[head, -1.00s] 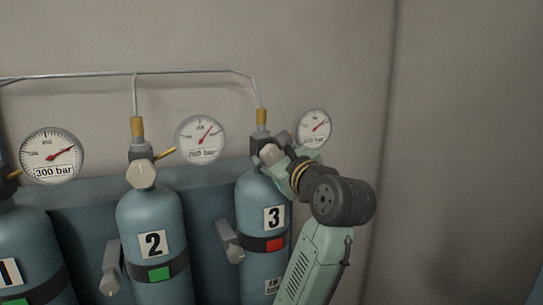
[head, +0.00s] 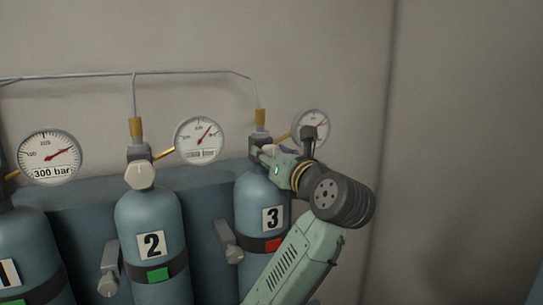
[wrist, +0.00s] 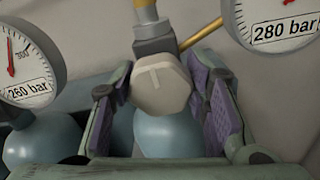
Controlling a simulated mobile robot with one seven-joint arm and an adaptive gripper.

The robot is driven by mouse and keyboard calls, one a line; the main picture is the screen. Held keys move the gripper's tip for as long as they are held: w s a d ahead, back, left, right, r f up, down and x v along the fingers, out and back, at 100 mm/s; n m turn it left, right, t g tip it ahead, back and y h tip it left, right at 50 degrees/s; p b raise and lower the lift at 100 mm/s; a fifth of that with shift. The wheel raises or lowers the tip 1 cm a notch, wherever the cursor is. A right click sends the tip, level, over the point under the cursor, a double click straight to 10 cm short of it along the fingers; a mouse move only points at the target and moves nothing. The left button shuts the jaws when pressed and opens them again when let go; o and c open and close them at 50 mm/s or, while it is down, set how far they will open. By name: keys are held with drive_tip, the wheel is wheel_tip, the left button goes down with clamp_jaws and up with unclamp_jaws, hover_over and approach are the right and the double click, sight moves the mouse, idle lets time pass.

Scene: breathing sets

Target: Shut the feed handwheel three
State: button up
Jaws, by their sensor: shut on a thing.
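Cylinder three (head: 247,205) is blue, with a "3" label and a red tag on its dark band. In the head view my gripper hides most of this handwheel.
Cylinder two (head: 150,215), with a green tag, and its handwheel (head: 140,175) stand to the left. Gauges (head: 199,140) sit beside the valves, and a thin pipe (head: 70,77) runs above. Cylinder three's gauge (wrist: 280,22) reads 280 bar. The right side is bare wall.

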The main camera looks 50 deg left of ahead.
idle(0.3)
drive_tip(key=o, duration=1.2)
drive_tip(key=shift+c, duration=0.2)
drive_tip(key=v, duration=0.7)
drive_tip(key=shift+d, duration=0.3)
drive_tip(key=shift+r, duration=0.1)
